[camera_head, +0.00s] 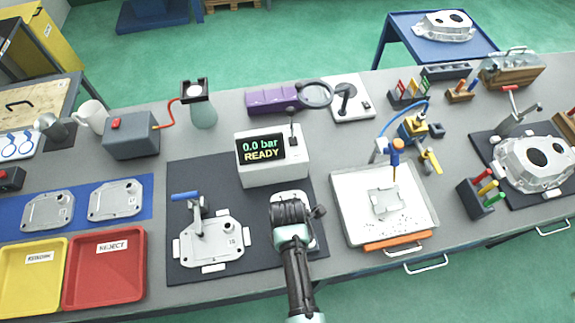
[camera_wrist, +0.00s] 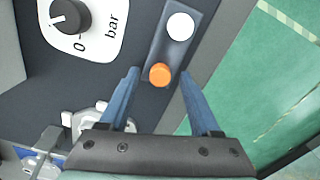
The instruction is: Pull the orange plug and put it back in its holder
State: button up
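The orange plug (camera_wrist: 160,75) shows in the wrist view as a round orange top at the near end of a narrow dark grey block (camera_wrist: 164,48). A white round spot (camera_wrist: 180,26) sits at the block's other end; I cannot tell if it is a plug or a marking. My gripper (camera_wrist: 158,88) is open, its two blue fingers on either side of the orange plug with gaps visible. Height above it is unclear. In the head view my gripper (camera_head: 291,212) hangs over the dark mat's right part and hides the plug.
A white dial plate marked bar (camera_wrist: 75,25) lies beside the block. The display box (camera_head: 272,155) reads 0.0 bar READY behind my gripper. A clamped casting (camera_head: 215,243) is to the left, a white tray (camera_head: 345,200) to the right. The bench's front edge is close.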

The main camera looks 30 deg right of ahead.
notch_tip(320, 180, up, 13)
jog(key=b, duration=0.1)
dwell(0.7)
jog(key=shift+w, duration=0.1)
dwell(0.4)
